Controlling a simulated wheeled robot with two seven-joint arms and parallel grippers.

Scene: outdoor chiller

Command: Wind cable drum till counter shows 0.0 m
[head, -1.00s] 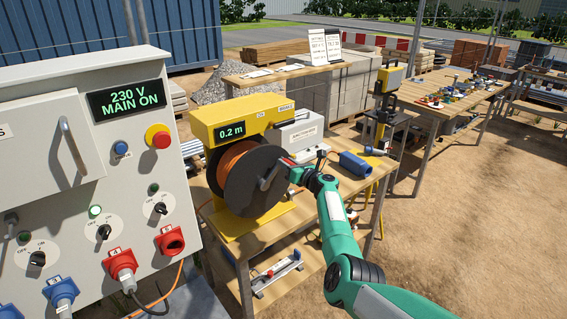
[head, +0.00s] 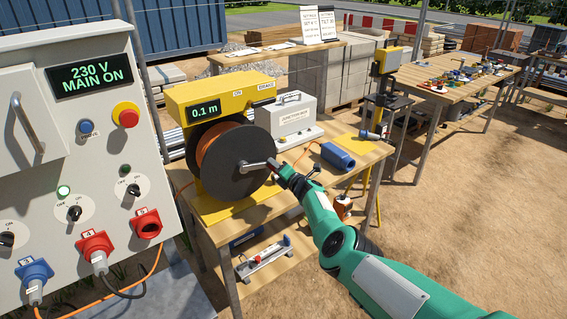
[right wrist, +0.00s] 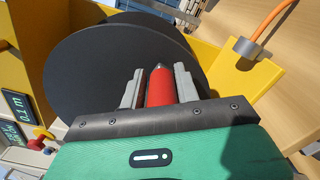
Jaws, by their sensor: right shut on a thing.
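The cable drum (head: 232,172) has a dark round flange with orange cable behind it and stands in a yellow frame (head: 222,90) on a wooden table. The counter (head: 204,111) on the frame reads 0.1 m. A crank with a metal arm (head: 256,163) sticks out from the drum's face. My right gripper (head: 276,163) is at the crank's outer end. In the right wrist view its fingers (right wrist: 159,86) are shut on the red crank handle (right wrist: 160,87), with the dark flange behind. My left gripper is not in view.
A grey power cabinet (head: 80,130) with a "230 V MAIN ON" display stands at the left. A white junction box (head: 287,118) and a blue object (head: 338,155) lie on the table (head: 330,178) right of the drum. Open ground lies at the right.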

